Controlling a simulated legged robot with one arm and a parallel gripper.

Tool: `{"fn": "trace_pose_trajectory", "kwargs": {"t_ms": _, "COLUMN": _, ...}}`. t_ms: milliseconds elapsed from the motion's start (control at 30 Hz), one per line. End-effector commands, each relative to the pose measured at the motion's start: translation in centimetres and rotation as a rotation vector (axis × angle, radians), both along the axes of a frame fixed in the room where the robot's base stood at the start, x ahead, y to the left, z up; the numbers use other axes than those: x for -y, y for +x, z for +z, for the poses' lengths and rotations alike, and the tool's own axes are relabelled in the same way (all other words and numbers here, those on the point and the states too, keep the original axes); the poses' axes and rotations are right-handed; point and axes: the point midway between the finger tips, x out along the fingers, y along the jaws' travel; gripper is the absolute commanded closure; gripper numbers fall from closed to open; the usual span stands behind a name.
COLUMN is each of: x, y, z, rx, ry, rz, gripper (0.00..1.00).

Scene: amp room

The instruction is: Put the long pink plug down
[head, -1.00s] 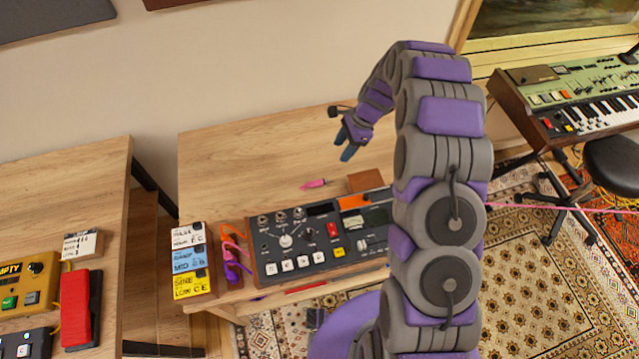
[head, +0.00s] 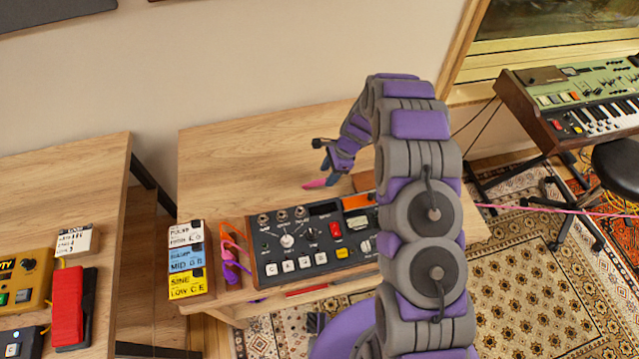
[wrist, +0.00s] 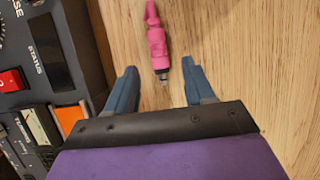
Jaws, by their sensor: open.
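The long pink plug (wrist: 157,42) lies on the bare wooden tabletop in the wrist view, its metal tip pointing back toward my gripper. In the head view the plug (head: 316,184) lies behind the grey synth unit. My gripper (wrist: 157,84) is open, with its two blue fingers on either side of the plug's metal tip end. The fingers look apart from the plug. In the head view my gripper (head: 328,170) is low over the table beside the plug, and part of it is hidden by my arm.
The grey synth unit (head: 275,245) with knobs and buttons stands just in front of the plug. The tabletop behind is clear (head: 240,160). A keyboard (head: 590,115) stands at the far right.

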Motion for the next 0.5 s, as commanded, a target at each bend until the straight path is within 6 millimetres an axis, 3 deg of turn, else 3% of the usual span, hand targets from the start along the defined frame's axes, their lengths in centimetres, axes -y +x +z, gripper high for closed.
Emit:
{"fn": "trace_pose_trajectory", "kwargs": {"t_ms": 33, "x": -0.3, "y": -0.1, "z": -1.1, "rx": -0.002, "ry": -0.001, "rz": 0.002, "gripper": 0.47}}
{"fn": "trace_pose_trajectory", "kwargs": {"t_ms": 167, "x": -1.0, "y": -0.3, "z": -2.5, "rx": -0.002, "ry": 0.001, "rz": 0.002, "gripper": 0.47}}
{"fn": "trace_pose_trajectory", "kwargs": {"t_ms": 400, "x": -1.1, "y": -0.3, "z": -2.7, "rx": -0.001, "ry": 0.001, "rz": 0.001, "gripper": 0.47}}
{"fn": "trace_pose_trajectory", "kwargs": {"t_ms": 500, "x": -1.1, "y": -0.3, "z": -2.7, "rx": -0.001, "ry": 0.000, "rz": 0.001, "gripper": 0.55}}
